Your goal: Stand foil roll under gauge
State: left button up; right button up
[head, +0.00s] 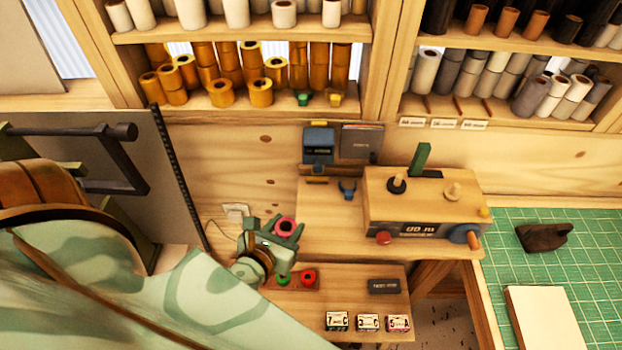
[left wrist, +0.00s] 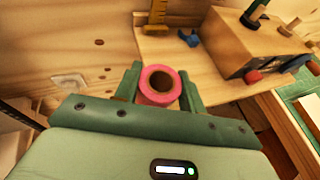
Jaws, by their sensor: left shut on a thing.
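A pink foil roll (head: 279,222) with a dark core is between the fingers of my left gripper (head: 285,228). In the left wrist view the roll (left wrist: 147,86) shows its open end toward the camera, with a green finger on each side of it. The gripper (left wrist: 158,78) is shut on it, held left of the wooden bench shelf. The roll's lower part is hidden by the gripper. My right gripper is not in view.
A wooden box with knobs and a display (head: 420,205) stands on the shelf, right of a small blue fork-shaped piece (head: 347,189). A lower shelf holds red and green rings (head: 308,276) and small labelled boxes (head: 368,322). A green cutting mat (head: 510,265) lies at right.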

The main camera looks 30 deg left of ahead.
pick_arm(q)
jog(key=w, duration=0.5)
jog(key=w+a+p, duration=0.1)
jog(key=w, duration=0.4)
jog(key=w+a+p, duration=0.1)
jog(key=w, duration=0.4)
jog(key=shift+w+a, duration=0.15)
jog(key=shift+w, duration=0.4)
jog(key=shift+f+b, duration=0.6)
jog(key=shift+f, duration=1.15)
jog(key=shift+f, duration=0.1)
jog(key=o, duration=1.1)
jog(key=shift+s+r, duration=0.2)
jog(key=p+v, duration=0.1)
jog(key=v, duration=1)
jog(key=shift+s+r, duration=0.2)
jog(key=shift+s, duration=0.05)
